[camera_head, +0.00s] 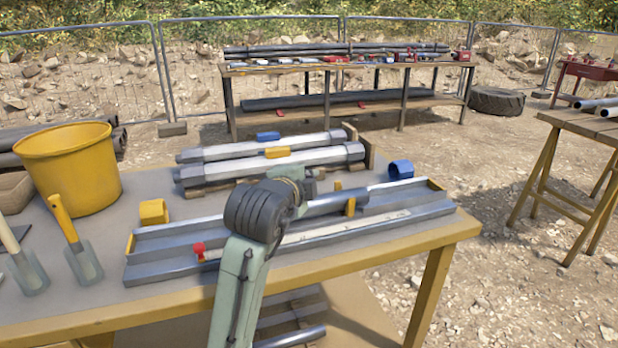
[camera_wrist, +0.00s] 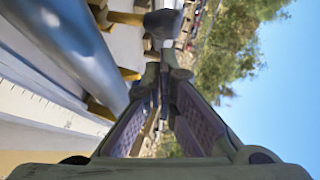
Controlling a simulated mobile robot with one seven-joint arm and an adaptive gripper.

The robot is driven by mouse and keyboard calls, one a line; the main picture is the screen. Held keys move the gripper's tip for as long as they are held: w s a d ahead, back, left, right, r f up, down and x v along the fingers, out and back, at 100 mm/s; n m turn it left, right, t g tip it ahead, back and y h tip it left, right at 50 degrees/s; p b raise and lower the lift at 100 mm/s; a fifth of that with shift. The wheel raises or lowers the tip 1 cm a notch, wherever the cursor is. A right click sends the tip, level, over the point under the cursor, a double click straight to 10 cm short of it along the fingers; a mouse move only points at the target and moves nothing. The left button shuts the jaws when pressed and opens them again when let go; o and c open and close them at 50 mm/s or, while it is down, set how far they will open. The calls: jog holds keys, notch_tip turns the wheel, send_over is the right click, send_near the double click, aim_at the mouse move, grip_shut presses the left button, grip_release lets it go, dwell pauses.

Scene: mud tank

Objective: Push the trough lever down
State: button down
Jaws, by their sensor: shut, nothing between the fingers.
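The long grey metal trough (camera_head: 160,268) lies across the table, with yellow end plates and a pale marked strip along its front. A small red knob (camera_head: 198,248) sits at its left end; it looks like the lever's handle, but the lever's shape is hard to tell. A grey pipe (camera_head: 338,203) lies in the trough, and a pipe also fills the left of the wrist view (camera_wrist: 75,45). My gripper (camera_head: 312,180) is above the trough's middle, right of the red knob and apart from it. In the wrist view its fingers (camera_wrist: 158,75) are together and empty.
Two capped pale tubes (camera_head: 270,158) lie behind the trough. A yellow ring (camera_head: 153,212) and a blue ring (camera_head: 401,169) are near it. My forearm crosses the trough's front.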

jog(key=shift+w+a+f, duration=0.2)
jog(key=shift+w+a, duration=0.1)
jog(key=shift+w, duration=0.2)
jog(key=shift+r, duration=0.15)
jog(key=shift+w+r+g+p, duration=0.15)
jog(key=shift+g+p, duration=0.15)
jog(key=shift+p, duration=0.15)
